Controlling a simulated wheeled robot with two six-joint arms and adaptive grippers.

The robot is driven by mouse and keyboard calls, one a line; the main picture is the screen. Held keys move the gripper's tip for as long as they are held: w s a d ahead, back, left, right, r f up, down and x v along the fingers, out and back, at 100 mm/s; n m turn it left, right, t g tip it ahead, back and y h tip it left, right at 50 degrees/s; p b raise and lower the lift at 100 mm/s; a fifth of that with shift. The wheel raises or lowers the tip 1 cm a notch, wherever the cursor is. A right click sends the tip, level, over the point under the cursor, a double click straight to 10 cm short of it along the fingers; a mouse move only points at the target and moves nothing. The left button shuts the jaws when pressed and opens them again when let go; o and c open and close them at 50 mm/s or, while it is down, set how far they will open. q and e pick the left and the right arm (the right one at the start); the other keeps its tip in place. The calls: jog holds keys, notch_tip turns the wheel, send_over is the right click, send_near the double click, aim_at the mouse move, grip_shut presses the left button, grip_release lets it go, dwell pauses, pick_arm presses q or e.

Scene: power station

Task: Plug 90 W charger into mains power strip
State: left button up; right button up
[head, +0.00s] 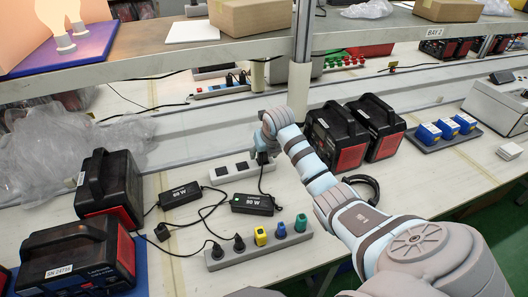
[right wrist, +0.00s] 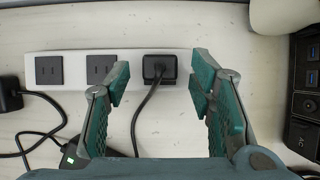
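The white mains power strip (head: 222,176) lies mid-table. In the right wrist view the strip (right wrist: 72,88) shows two empty sockets and a black plug (right wrist: 160,68) seated in the rightmost one. The plug's cable runs down toward the black 90 W charger (head: 252,204), which lies in front of the strip. Part of a charger with a lit green light (right wrist: 70,156) shows at lower left in the wrist view. My right gripper (right wrist: 158,78) is open, its fingers apart on either side of the plug and clear of it. My left gripper is not in view.
Another labelled black charger (head: 180,195) lies to the left. A grey strip (head: 292,241) in front holds black, yellow, green and blue plugs. Black-and-red battery packs (head: 338,137) stand close right of my right arm; others stand left. A shelf (head: 150,62) hangs above.

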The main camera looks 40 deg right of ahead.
jog(key=v, duration=1.2)
jog(key=shift+s, duration=0.1)
